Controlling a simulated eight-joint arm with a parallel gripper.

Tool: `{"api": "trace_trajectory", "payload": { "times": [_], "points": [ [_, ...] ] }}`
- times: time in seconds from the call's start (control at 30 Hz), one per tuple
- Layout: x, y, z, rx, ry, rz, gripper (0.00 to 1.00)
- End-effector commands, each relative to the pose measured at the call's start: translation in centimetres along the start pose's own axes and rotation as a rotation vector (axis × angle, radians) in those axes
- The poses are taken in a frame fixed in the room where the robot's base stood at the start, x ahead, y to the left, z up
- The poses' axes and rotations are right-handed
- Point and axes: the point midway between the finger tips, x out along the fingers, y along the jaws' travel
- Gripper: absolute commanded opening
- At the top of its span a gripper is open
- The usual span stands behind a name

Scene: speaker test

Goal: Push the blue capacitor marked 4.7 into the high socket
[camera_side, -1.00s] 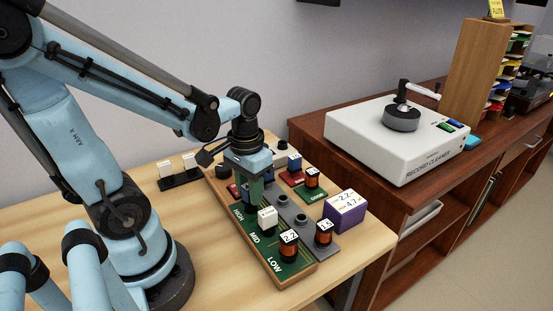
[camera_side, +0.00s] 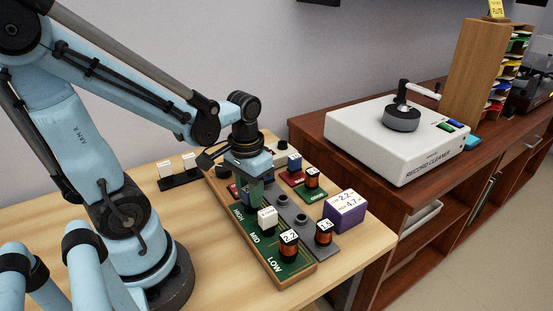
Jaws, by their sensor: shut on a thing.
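My gripper (camera_side: 257,193) points down over the HIGH end of the green board (camera_side: 258,237) and is shut. A small dark-blue part (camera_side: 246,194) shows between and beside its fingers, low at the board. I take it as the blue capacitor; its 4.7 mark cannot be read. The fingers hide the high socket, so I cannot tell how deep the part sits. A white block (camera_side: 267,218) stands at MID. A copper coil marked 2.2 (camera_side: 288,245) stands at LOW.
A grey strip (camera_side: 285,202) with holes holds another coil (camera_side: 323,232). A purple box (camera_side: 345,211) stands to its right. Behind are a red pad with a blue part (camera_side: 294,163) and a green pad with a coil (camera_side: 312,178). White blocks (camera_side: 178,168) stand at left.

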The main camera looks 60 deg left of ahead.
Motion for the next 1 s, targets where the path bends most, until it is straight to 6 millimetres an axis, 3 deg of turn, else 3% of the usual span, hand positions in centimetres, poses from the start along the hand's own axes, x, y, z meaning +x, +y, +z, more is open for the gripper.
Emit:
{"api": "trace_trajectory", "payload": {
  "times": [0.37, 0.4, 0.57, 1.0],
  "points": [
    [0.29, 0.0, 0.01, 0.0, 0.0, 0.0, 0.05],
    [0.29, 0.0, 0.01, 0.0, 0.0, 0.0, 0.36],
    [0.28, 0.0, 0.01, 0.0, 0.0, 0.0, 0.61],
    [-0.56, 0.0, -0.02, 0.0, 0.0, 0.0, 0.61]
  ]
}}
